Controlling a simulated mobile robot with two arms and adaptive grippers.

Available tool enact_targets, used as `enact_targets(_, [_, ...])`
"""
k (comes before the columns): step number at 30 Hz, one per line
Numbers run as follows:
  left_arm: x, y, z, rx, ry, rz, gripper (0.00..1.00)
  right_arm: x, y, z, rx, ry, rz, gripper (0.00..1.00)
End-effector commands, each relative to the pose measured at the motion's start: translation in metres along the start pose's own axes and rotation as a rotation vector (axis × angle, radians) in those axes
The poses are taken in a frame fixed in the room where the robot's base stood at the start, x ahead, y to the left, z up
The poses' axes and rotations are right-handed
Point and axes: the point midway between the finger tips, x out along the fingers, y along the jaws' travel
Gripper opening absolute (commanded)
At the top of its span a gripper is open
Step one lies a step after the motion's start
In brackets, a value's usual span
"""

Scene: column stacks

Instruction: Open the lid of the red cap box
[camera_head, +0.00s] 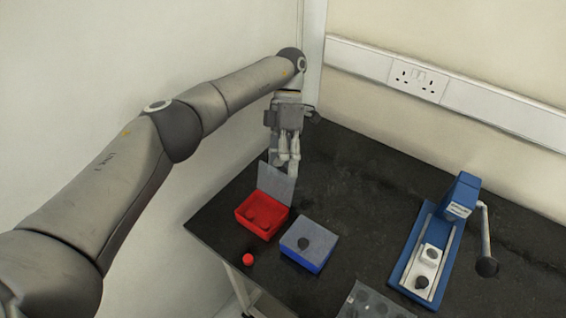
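The red cap box (243,226) is on the black table, left of the middle. Its translucent lid (276,184) stands up along the box's far side, so the box is open at the top. Dark red shapes show inside; I cannot make them out. My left gripper (288,165) points down just behind the raised lid, with its lower end partly behind the lid. I cannot tell whether it touches the lid, or whether its fingers are apart. My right gripper is not in view.
A small red cap (248,260) lies near the table's front left edge. A blue lever device (409,262) stands right. A clear tray (367,299) is at the front.

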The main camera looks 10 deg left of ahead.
Motion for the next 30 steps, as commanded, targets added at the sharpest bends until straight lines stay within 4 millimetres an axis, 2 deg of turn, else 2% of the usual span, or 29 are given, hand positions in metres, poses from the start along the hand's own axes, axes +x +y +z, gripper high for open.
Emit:
enact_targets(2, [-0.001,-0.001,0.0,0.002,0.0,0.0,0.42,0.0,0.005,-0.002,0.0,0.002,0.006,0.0])
enact_targets(7, [-0.013,-0.007,-0.003,0.002,-0.001,0.003,0.42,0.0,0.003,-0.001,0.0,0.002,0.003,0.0])
enact_targets(15, [-0.051,-0.03,-0.013,-0.001,0.0,0.006,0.42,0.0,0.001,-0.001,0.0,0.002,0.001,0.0])
enact_targets(21, [-0.072,-0.044,-0.019,-0.001,0.001,0.004,0.42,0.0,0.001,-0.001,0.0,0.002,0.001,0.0])
enact_targets(30, [-0.083,-0.051,-0.022,-0.001,0.0,0.0,0.42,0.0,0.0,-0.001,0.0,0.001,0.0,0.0])
